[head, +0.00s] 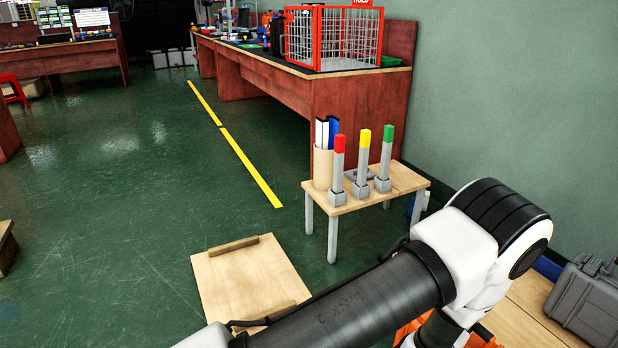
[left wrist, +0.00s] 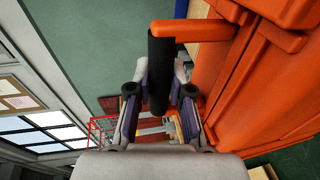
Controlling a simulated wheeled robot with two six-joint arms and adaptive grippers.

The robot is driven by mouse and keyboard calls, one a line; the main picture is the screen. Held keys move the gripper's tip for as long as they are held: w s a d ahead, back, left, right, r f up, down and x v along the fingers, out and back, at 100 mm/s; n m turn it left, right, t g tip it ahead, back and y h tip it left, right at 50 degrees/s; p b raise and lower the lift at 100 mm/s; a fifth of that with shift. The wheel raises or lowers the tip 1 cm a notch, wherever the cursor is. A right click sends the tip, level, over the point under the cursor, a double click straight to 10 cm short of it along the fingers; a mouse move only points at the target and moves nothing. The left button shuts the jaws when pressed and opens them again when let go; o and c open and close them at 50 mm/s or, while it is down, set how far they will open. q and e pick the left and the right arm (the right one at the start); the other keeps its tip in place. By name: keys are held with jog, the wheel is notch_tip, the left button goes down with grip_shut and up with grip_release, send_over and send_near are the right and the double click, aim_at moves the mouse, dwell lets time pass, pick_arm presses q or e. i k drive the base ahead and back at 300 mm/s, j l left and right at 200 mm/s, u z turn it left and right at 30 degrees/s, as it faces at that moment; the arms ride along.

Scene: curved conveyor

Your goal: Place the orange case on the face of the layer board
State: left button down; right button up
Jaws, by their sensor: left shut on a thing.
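The orange case (left wrist: 250,80) fills the right of the left wrist view. Its black handle grip (left wrist: 160,75) lies between my left gripper's (left wrist: 160,100) fingers, which are shut on it. In the head view only bits of the orange case (head: 408,328) show at the bottom edge, mostly hidden behind my arm. A pale square wooden board with two raised cleats, which looks like the layer board (head: 240,285), lies on the green floor. My arm covers its lower right corner, and nothing rests on its visible part. My right gripper is in neither view.
A small wooden table (head: 345,207) holds red, yellow and green topped posts and a cup of markers. A grey case (head: 590,300) rests on a wooden surface (head: 530,305) at right. A long bench (head: 345,100) stands behind. The floor (head: 130,230) left of the board is clear.

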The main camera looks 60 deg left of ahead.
aim_at(246, 292)
jog(key=u, duration=1.1)
jog(key=i+u, duration=0.3)
jog(key=i, duration=0.15)
jog(key=i+l+u, duration=0.25)
jog(key=i, duration=0.2)
jog(key=i+l, duration=0.1)
jog(key=i, duration=0.25)
